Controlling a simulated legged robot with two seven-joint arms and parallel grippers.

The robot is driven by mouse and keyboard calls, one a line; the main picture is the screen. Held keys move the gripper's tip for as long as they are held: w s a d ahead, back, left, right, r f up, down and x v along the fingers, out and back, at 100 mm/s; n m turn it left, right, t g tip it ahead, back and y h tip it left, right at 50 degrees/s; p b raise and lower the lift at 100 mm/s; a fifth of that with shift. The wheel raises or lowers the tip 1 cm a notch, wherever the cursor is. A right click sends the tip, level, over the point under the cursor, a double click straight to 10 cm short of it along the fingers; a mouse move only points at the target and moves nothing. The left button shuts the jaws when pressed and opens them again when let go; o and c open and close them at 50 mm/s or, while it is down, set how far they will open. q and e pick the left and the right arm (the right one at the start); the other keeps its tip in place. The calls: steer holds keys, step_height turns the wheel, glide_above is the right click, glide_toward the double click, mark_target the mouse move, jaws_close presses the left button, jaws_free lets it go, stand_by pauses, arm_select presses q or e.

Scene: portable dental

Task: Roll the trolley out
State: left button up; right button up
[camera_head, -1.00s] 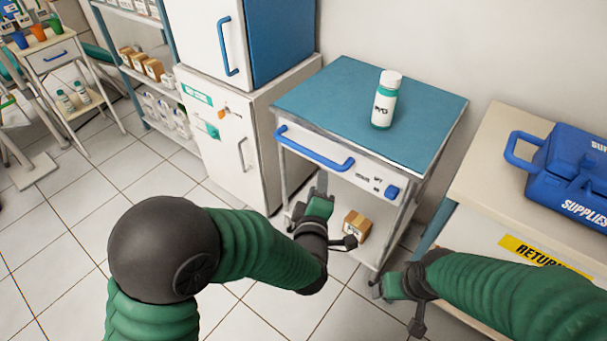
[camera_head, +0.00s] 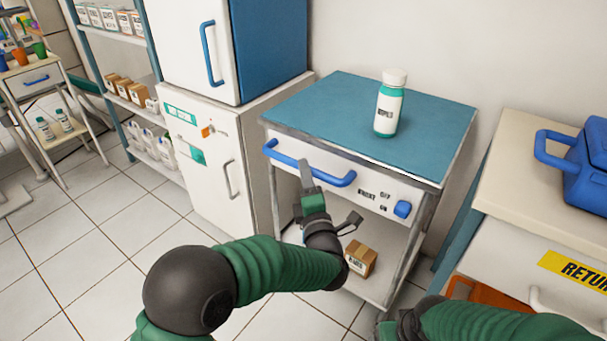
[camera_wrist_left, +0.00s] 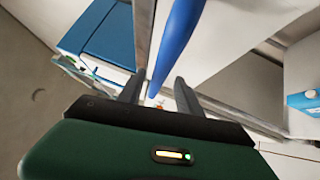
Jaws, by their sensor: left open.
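The trolley (camera_head: 290,118) has a blue top, a white front panel and an open lower shelf. Its blue bar handle (camera_head: 340,179) runs along the left part of the front panel. My left gripper (camera_head: 307,178) is open, with its fingers pointing up at the handle's middle. In the left wrist view, the blue handle (camera_wrist_left: 175,45) runs down to the gap between the two fingers of the left gripper (camera_wrist_left: 157,90); I cannot tell whether they touch it. My right gripper (camera_head: 392,328) is low at the bottom edge, partly cut off, its jaws unclear.
A wipes bottle (camera_head: 389,105) stands on the trolley top, and a small carton (camera_head: 360,257) sits on its lower shelf. A white cabinet (camera_head: 210,150) stands close on the left. A cream counter (camera_head: 515,165) with a blue case (camera_head: 588,170) is on the right. The tiled floor (camera_head: 100,255) at left is clear.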

arm_select(q)
steer(key=shift+x, duration=1.6)
steer(key=shift+c, duration=0.2)
jaws_close()
steer(key=shift+s+f, duration=0.1)
steer(key=shift+f, duration=0.1)
